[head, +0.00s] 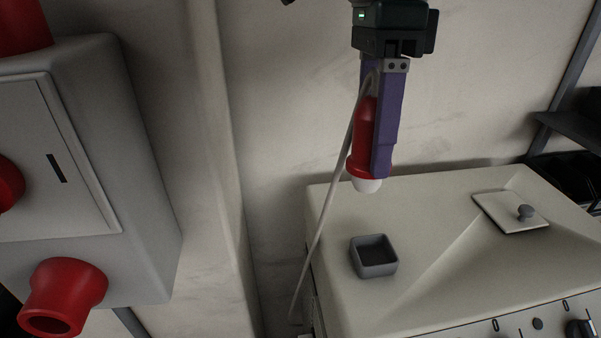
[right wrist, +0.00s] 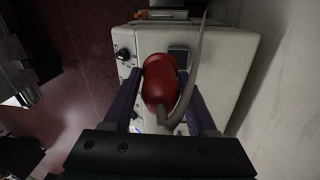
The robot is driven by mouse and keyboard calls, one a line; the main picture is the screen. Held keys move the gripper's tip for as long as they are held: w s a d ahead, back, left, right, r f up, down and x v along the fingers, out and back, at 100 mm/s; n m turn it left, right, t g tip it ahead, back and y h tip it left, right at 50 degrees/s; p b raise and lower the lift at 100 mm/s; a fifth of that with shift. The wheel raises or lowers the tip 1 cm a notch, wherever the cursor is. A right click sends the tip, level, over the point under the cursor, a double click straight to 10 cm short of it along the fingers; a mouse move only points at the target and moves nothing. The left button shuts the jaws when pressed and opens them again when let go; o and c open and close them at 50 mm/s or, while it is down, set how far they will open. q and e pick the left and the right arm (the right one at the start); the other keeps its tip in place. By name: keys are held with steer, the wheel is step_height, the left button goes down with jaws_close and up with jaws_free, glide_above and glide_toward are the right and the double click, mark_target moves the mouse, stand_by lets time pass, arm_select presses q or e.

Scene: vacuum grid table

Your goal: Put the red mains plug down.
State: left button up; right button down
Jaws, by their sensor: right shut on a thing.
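The red mains plug (head: 364,138) has a red body, a red collar and a white lower end that points down. My right gripper (head: 382,172) is shut on it, with purple fingers on either side, and holds it in the air in front of the wall. A grey cable leaves the plug's top and hangs down to the left. In the right wrist view the plug (right wrist: 160,84) sits between the two fingers (right wrist: 158,95), with the cable curving to the right. My left gripper cannot be made out in the head view.
A cream machine (head: 450,250) stands below the plug, with a small square grey open-topped holder (head: 374,268) and a knobbed lid (head: 510,212) on top. A grey box (head: 140,235) with red sockets (head: 62,295) is at the left. A dark shelf (head: 575,130) is at the right.

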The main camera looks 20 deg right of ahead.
steer(key=w+d+r+n+t, duration=0.1)
steer(key=d+r, duration=0.1)
steer(key=d, duration=0.3)
step_height(320, 180, down, 20)
steer(key=b, duration=1.3)
steer(key=shift+w, duration=0.15)
steer(key=shift+r, duration=0.15)
steer(key=c, duration=0.7)
jaws_free()
steer(key=o, duration=0.5)
